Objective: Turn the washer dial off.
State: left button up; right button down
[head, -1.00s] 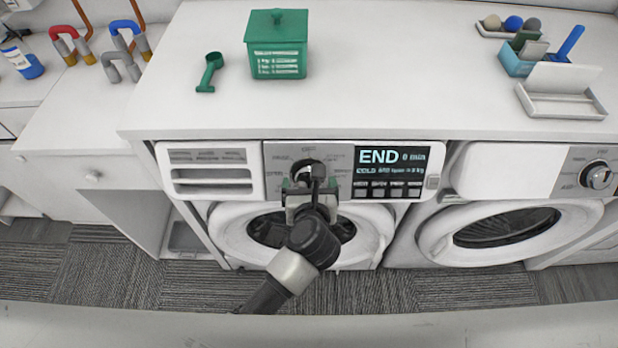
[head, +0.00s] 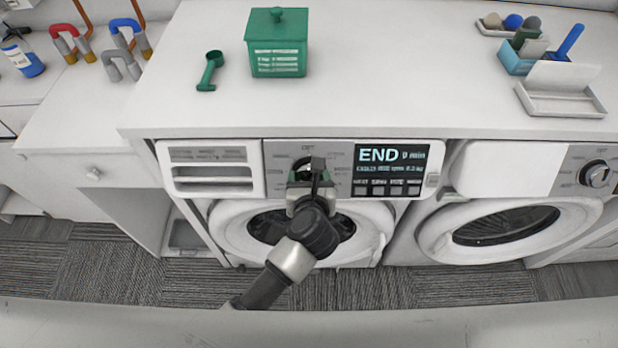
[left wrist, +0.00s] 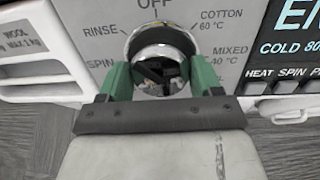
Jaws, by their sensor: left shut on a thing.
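The washer dial (left wrist: 160,45) is a round, shiny metal knob on the grey control panel of the left washer (head: 213,170). My left gripper (left wrist: 160,78) has its two green fingers on either side of the dial and is shut on it. In the head view the left gripper (head: 309,180) covers most of the dial. Around the dial the panel shows OFF at the top, RINSE to the left and COTTON and MIXED to the right. Where the dial points cannot be told. The washer's display (head: 392,157) reads END. My right gripper is not in view.
A second washer (head: 510,170) with its own dial (head: 597,176) stands to the right. On the white counter (head: 400,80) above are a green box (head: 276,60), a green scoop (head: 210,70) and a white tray (head: 560,104). Carpet tile lies below.

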pick_arm(q)
jog(key=shift+r+m+p, duration=0.15)
jog(key=shift+m+p, duration=0.85)
jog(key=shift+p, duration=0.1)
jog(key=m+p, duration=0.4)
jog(key=shift+h, duration=0.4)
jog(key=shift+f+m+p, duration=0.2)
jog(key=shift+m+p, duration=1.4)
jog(key=shift+p, duration=0.05)
jog(key=o, duration=0.9)
jog(key=shift+s, duration=0.1)
jog(key=v, duration=1)
jog(key=shift+s+a+r+b, duration=0.1)
jog(key=shift+s+r+b, duration=0.05)
jog(key=shift+s+b, duration=0.2)
